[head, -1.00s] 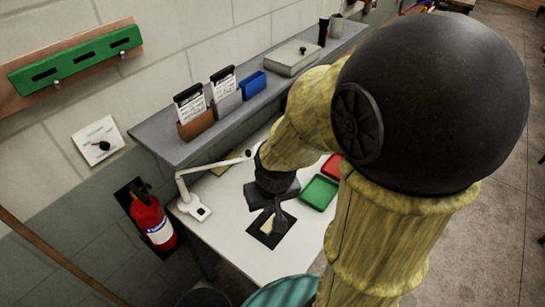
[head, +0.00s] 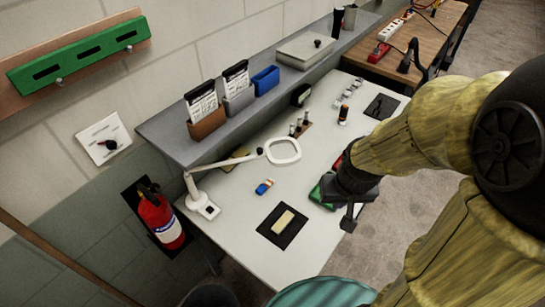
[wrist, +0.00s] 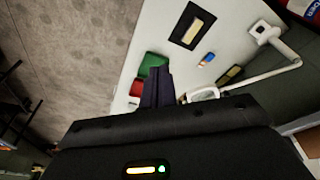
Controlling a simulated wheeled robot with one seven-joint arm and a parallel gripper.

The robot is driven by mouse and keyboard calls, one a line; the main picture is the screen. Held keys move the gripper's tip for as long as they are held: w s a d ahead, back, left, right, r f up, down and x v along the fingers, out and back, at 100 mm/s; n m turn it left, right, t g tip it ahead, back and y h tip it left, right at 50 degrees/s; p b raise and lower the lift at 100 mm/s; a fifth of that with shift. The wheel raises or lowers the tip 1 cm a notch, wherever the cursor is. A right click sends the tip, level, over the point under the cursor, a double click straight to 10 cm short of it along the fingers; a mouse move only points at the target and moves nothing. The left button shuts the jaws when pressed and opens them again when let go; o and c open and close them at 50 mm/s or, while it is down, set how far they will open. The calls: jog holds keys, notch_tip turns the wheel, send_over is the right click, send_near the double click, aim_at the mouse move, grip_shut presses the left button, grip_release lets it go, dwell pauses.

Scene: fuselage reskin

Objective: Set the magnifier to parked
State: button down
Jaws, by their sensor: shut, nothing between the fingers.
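The magnifier (head: 283,151) is a white ring lens on a jointed white arm with its base (head: 208,209) at the table's left edge. Its ring is held out over the worktable's middle. In the wrist view the ring (wrist: 203,94) is partly hidden behind my gripper's dark body, and its base (wrist: 262,32) shows at upper right. My gripper (head: 348,222) is shut and empty, near the table's front edge, to the right of and nearer than the ring, apart from it. Its dark fingers (wrist: 157,85) show in the wrist view.
A black mat (head: 267,238) with a tan block (head: 283,222) lies at the table's front. A blue-and-orange item (head: 265,187) lies below the ring. A green tray (head: 322,190) sits partly behind my gripper. A grey shelf (head: 180,152) runs along the wall; a fire extinguisher (head: 158,220) hangs left.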

dwell(0.3)
jog(key=w+a+f+m+t+b, duration=0.1)
jog(key=w+a+f+t+b, duration=0.1)
jog(key=w+a+f+t, duration=0.4)
jog(key=w+a+f+m+t+b, duration=0.1)
jog(key=w+a+f, duration=0.3)
jog(key=w+f, duration=0.35)
jog(key=s+a+f+n+t+y+b, duration=0.1)
jog(key=a+n+t+y, duration=0.1)
jog(key=a+t, duration=0.5)
jog(key=shift+a+n+t+b, duration=0.2)
jog(key=shift+n+t+b, duration=0.15)
jog(key=shift+n, duration=0.25)
jog(key=shift+w+f+b, duration=0.15)
jog(key=shift+f+b, duration=0.1)
jog(key=shift+b, duration=0.35)
jog(key=w+b, duration=0.1)
jog(key=b, duration=0.4)
jog(key=shift+w+a+f+b, duration=0.1)
jog(key=shift+w+a+b, duration=0.1)
jog(key=shift+w+b, duration=0.15)
